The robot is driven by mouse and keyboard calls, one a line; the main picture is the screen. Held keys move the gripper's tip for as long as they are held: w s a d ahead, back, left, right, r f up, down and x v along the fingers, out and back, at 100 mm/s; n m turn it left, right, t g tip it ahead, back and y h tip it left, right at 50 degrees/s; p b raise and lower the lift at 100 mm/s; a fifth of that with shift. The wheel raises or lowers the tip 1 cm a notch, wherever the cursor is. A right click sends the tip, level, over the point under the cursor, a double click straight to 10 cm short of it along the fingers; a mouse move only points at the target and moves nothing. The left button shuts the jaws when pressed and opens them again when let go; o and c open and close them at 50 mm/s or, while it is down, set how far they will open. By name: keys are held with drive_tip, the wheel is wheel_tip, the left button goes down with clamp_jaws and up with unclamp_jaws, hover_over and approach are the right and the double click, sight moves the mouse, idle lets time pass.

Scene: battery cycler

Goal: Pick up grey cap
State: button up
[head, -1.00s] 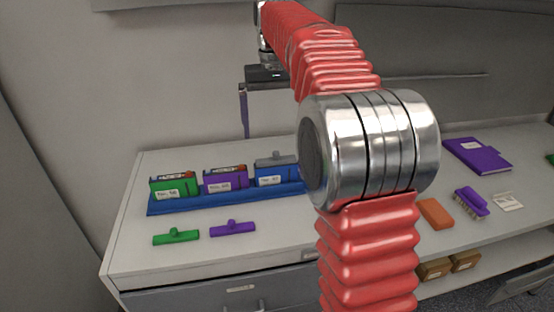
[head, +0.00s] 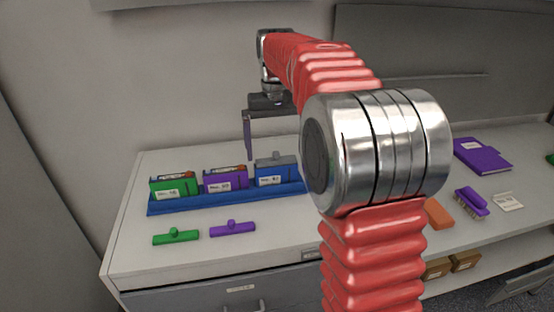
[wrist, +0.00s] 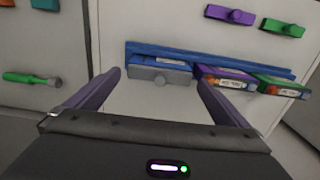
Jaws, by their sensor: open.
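The grey cap (head: 276,160) sits on top of the blue battery (head: 272,176) at the right end of the visible part of the blue tray (head: 190,206). In the wrist view the grey cap (wrist: 160,75) lies between and beyond my two purple fingers. My gripper (wrist: 158,80) is open and empty, with the fingers spread wider than the cap's knob. In the head view my gripper (head: 249,150) hangs above and behind the blue battery, apart from it. My arm hides one of its fingers there.
A green battery (head: 174,187) and a purple battery (head: 225,180) stand uncapped in the tray. A green cap (head: 176,237) and a purple cap (head: 232,228) lie in front.

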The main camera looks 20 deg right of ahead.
sight(276, 152)
drive_tip(key=shift+f, duration=0.95)
drive_tip(key=c, duration=0.9)
drive_tip(key=shift+r, duration=0.1)
wheel_tip(276, 152, up, 10)
drive_tip(key=shift+f, duration=0.1)
idle(0.4)
